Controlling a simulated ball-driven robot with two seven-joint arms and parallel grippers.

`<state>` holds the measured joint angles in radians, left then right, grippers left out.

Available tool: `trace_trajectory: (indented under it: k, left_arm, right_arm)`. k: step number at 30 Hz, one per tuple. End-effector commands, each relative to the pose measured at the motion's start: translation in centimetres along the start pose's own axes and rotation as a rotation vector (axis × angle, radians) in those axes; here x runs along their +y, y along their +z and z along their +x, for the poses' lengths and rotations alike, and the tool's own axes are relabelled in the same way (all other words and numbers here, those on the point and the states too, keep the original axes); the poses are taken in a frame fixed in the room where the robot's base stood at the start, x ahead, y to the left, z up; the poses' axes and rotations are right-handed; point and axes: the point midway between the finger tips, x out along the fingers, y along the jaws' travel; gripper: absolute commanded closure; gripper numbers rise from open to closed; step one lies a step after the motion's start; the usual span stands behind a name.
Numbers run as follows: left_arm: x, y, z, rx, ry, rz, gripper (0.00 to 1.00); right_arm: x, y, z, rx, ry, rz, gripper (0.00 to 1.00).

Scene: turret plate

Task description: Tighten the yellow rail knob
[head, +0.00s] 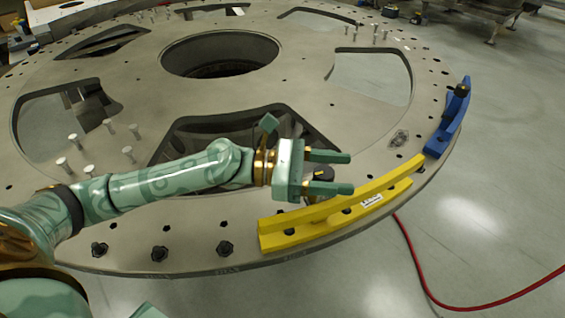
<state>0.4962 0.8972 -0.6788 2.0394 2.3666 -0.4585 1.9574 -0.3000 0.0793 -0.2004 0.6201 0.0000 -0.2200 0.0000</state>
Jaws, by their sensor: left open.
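The yellow rail (290,232) lies along the near right rim of the big round metal plate (120,225). It is a curved bar with a white label on its side. A dark knob (323,174) shows between the fingers of my left gripper (350,172), just behind the yellow rail. The gripper is open, its two green fingers pointing right, one on the far side and one on the near side of the knob. I cannot tell whether the fingers touch it or are above it. The knob's lower part is hidden by the near finger and the rail. My right gripper is out of view.
A blue rail (445,128) with a black knob (461,90) sits farther along the rim. Several black knobs (160,253) line the near edge, and several upright bolts (108,125) stand at left. A red hose (425,285) lies on the floor at right.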

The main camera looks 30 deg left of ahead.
Motion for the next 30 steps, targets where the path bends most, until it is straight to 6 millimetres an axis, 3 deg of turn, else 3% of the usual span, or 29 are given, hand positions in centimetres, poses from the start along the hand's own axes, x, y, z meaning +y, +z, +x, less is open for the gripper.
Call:
trace_trajectory:
  k: [5, 15, 21, 30]
  left_arm:
    - [0.0, -0.3, -2.2, 0.005, 0.002, -0.003, 0.44]
    - [0.0, -0.1, -10.4, 0.005, 0.003, -0.005, 0.44]
    - [0.0, 0.2, -14.1, 0.001, 0.002, -0.001, 0.44]
    - [0.1, 0.0, -16.2, 0.001, 0.001, 0.0, 0.44]
  right_arm:
    - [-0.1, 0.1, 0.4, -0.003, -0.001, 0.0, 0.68]
    - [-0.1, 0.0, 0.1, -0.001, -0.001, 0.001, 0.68]
    - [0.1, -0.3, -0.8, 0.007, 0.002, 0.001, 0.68]
    - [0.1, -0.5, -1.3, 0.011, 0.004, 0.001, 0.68]
